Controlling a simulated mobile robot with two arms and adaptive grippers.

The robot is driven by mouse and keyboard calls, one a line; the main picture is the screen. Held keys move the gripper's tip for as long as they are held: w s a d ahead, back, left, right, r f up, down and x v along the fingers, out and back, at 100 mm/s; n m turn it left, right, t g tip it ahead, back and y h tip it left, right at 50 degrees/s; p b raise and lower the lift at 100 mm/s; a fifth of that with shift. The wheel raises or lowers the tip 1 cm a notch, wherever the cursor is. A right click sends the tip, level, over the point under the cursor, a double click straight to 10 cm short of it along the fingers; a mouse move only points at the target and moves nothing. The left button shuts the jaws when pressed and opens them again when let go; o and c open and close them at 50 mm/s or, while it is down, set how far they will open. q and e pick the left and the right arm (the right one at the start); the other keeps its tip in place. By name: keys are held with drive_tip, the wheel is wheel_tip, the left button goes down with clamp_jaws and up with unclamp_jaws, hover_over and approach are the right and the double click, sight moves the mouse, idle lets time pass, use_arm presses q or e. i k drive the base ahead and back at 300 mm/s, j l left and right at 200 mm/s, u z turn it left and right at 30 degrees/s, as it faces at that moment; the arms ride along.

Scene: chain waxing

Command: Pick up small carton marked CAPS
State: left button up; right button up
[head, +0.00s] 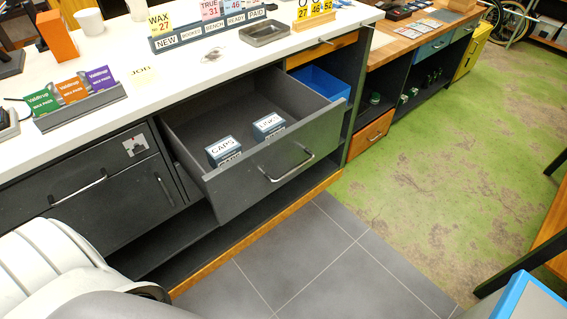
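In the head view, a small dark teal carton with a white label reading CAPS (223,151) sits in the open grey drawer (200,108), near its front left. A similar carton marked LINKS (268,126) stands to its right in the same drawer, with a gap between them. The drawer is pulled out from under the white counter, with a bar handle on its front. Neither of my grippers shows. A pale arm or body part of mine fills the lower left corner.
The white counter (140,95) runs above the drawer, with a rack of orange, green and purple packs (72,90) and a card holder (207,35) on it. A blue bin (318,82) is right of the drawer. Tiled floor (330,260) in front is clear.

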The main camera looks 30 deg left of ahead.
sight(226, 150)
drive_tip(key=u, duration=1.15)
